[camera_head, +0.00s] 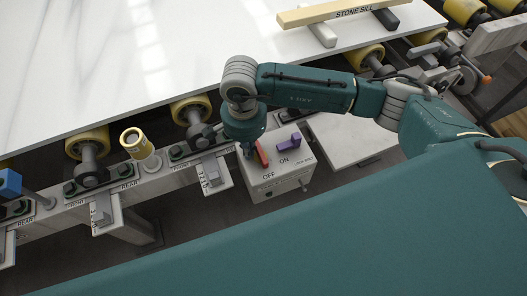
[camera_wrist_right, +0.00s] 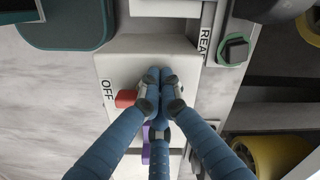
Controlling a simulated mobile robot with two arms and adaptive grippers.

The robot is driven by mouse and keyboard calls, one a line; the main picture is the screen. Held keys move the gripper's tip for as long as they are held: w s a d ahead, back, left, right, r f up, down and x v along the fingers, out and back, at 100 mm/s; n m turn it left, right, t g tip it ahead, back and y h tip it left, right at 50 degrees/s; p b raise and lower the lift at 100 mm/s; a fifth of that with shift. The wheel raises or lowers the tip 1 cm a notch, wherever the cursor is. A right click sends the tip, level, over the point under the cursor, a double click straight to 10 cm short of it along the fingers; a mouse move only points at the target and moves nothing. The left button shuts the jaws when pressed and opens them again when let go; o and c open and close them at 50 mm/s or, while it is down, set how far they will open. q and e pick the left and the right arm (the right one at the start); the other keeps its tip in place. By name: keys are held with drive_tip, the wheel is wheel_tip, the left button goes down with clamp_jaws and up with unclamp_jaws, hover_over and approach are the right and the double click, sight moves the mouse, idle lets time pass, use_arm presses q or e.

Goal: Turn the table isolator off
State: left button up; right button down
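The isolator box (camera_head: 275,182) is a pale box below the slab's front edge, marked OFF and ON. A red switch (camera_head: 262,154) stands by OFF and a purple switch (camera_head: 289,141) by ON. My right gripper (camera_head: 248,152) points down at the box's top, just left of the red switch. In the right wrist view, the three blue fingers (camera_wrist_right: 160,82) come together at the tips beside the red switch (camera_wrist_right: 126,98). Nothing shows between them; whether they touch the switch I cannot tell. The purple switch (camera_wrist_right: 146,145) is partly hidden behind a finger. My left gripper is not in view.
The white stone slab (camera_head: 110,70) lies on yellow-ended rollers (camera_head: 88,141). Left of the box are lever plates (camera_head: 213,175) marked FRONT and REAR, and a yellow-capped post (camera_head: 137,142). A pale panel (camera_head: 345,140) lies right.

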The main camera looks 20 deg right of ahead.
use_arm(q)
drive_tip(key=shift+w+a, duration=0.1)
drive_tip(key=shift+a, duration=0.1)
use_arm(e)
drive_tip(key=shift+w+a+r+p, duration=0.1)
drive_tip(key=shift+r+p, duration=1.25)
drive_tip(key=shift+r, duration=0.95)
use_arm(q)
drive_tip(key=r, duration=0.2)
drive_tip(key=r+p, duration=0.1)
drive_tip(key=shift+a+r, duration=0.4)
use_arm(e)
wheel_tip(320, 180, up, 3)
drive_tip(key=shift+r, duration=0.15)
